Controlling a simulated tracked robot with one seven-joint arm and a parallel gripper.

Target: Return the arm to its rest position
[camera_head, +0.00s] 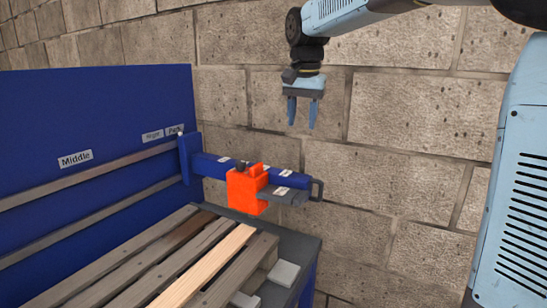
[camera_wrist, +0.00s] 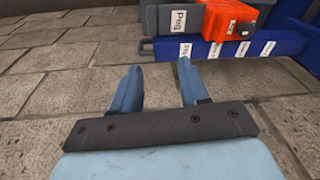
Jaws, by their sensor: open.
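My gripper (camera_head: 302,112) hangs from my light-blue arm at the upper middle of the head view, with its fingers pointing down. Its two blue fingers are apart with nothing between them. In the wrist view, my gripper (camera_wrist: 160,85) shows the same open, empty fingers over grey stone blocks. In the head view it is above and to the right of the orange block (camera_head: 243,190) on the blue gantry arm (camera_head: 217,168), apart from both. The orange block also shows at the top of the wrist view (camera_wrist: 238,20), beyond the fingertips.
A blue panel (camera_head: 95,110) with labels, one reading "Middle", stands at the left. A pallet of wooden slats (camera_head: 205,268) lies below it on a dark table (camera_head: 305,247). A stone block wall (camera_head: 400,130) is behind. The space around my gripper looks clear.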

